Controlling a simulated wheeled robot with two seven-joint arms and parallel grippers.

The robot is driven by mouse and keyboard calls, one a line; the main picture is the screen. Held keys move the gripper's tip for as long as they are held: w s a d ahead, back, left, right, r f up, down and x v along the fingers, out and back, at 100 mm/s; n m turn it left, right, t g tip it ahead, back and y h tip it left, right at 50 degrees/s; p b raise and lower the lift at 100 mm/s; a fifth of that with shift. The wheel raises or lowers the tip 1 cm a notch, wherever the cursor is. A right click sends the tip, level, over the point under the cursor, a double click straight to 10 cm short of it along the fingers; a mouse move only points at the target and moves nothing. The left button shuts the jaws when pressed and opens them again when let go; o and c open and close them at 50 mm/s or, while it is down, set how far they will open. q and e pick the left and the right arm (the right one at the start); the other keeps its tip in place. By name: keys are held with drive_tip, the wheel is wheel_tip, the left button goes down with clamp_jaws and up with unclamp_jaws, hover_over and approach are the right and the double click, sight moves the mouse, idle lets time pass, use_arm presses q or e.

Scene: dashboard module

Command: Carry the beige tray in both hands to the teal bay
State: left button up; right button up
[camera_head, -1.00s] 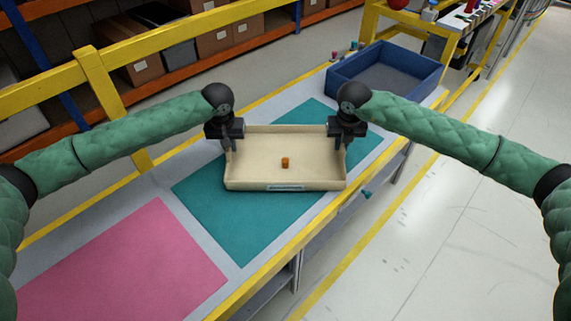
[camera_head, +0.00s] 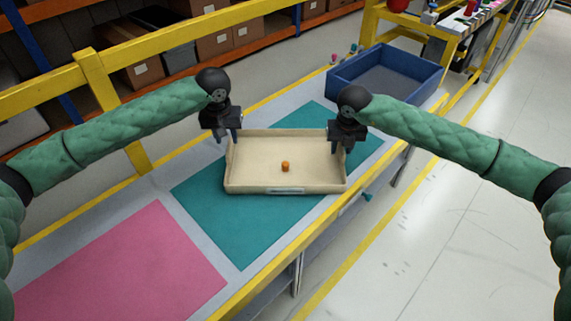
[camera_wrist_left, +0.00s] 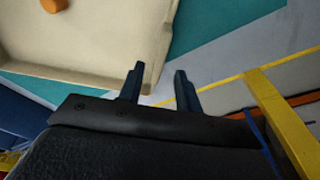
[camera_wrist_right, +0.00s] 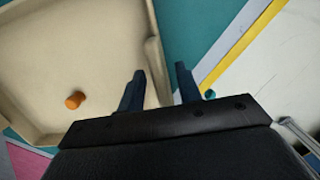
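The beige tray (camera_head: 260,184) rests on the teal bay (camera_head: 245,235), level, with a small orange cylinder (camera_head: 286,166) lying inside it. My left gripper (camera_head: 228,137) is open and empty, raised at the tray's left wall; the left wrist view shows a gap between its fingers (camera_wrist_left: 160,78), with the tray's corner beside them. My right gripper (camera_head: 342,147) is at the tray's right wall. In the right wrist view its fingers (camera_wrist_right: 161,75) are apart, with the wall's end between or just below them; I cannot tell which.
A pink bay (camera_head: 120,260) lies at the near left of the grey bench. A blue bin (camera_head: 350,88) stands at the bench's far end. A yellow rail (camera_head: 95,80) runs along the left side. Open floor lies to the right.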

use_arm(q)
drive_tip(key=r, duration=0.5)
drive_tip(key=shift+s, duration=0.35)
use_arm(e)
drive_tip(key=shift+r, duration=0.1)
use_arm(q)
drive_tip(key=shift+s+r, duration=0.1)
drive_tip(key=shift+r, duration=0.35)
use_arm(e)
wheel_tip(320, 180, up, 12)
drive_tip(key=s, duration=0.1)
drive_tip(key=shift+s, duration=0.35)
